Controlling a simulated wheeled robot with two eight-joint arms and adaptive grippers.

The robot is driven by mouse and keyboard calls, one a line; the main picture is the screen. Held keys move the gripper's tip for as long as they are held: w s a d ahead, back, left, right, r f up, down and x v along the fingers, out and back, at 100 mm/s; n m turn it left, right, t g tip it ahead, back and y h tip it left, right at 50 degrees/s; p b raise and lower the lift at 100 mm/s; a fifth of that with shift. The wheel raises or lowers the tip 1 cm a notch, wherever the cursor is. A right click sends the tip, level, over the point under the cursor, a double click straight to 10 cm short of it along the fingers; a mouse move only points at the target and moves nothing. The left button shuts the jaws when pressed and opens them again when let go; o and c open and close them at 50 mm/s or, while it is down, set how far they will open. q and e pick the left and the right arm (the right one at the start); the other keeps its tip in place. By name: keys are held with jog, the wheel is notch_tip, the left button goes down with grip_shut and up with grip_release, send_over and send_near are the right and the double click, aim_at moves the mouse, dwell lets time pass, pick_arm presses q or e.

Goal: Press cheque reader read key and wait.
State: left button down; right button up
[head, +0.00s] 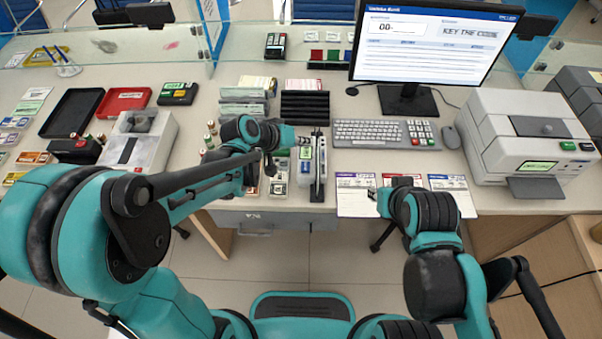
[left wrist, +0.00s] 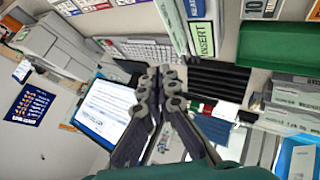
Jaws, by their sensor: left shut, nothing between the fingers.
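The cheque reader (head: 312,168) appears to be the narrow pale machine with a dark upright slot at the counter's front edge, left of the keyboard. A small green patch (head: 305,153) shows on its top; I cannot tell whether this is the read key. In the left wrist view, a pale part with an INSERT label (left wrist: 203,38) is at the top. My left gripper (head: 294,138) is beside the machine, to its upper left; contact cannot be made out. Its fingers (left wrist: 160,76) are shut and empty. My right gripper (head: 373,195) is over the paper forms, its fingers too small to judge.
A large grey-white printer (head: 490,125) is at the right. Black stacked trays (head: 305,107) stand behind the reader. Stamps, trays and note bundles crowd the left. Paper forms (head: 355,205) lie along the front edge.

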aim_at(303, 167)
pick_arm(q)
jog(key=shift+a, duration=0.1)
jog(key=shift+f, duration=0.15)
notch_tip(303, 167, down, 9)
jog(key=b, duration=0.7)
jog(key=shift+r, duration=0.2)
dwell(1.1)
jog(key=shift+f+b, duration=0.4)
jog(key=shift+b, duration=0.15)
jog(key=shift+f+b, duration=0.45)
dwell(0.4)
jog(key=shift+r, duration=0.15)
jog(key=shift+r+p, duration=0.75)
jog(key=shift+r, duration=0.05)
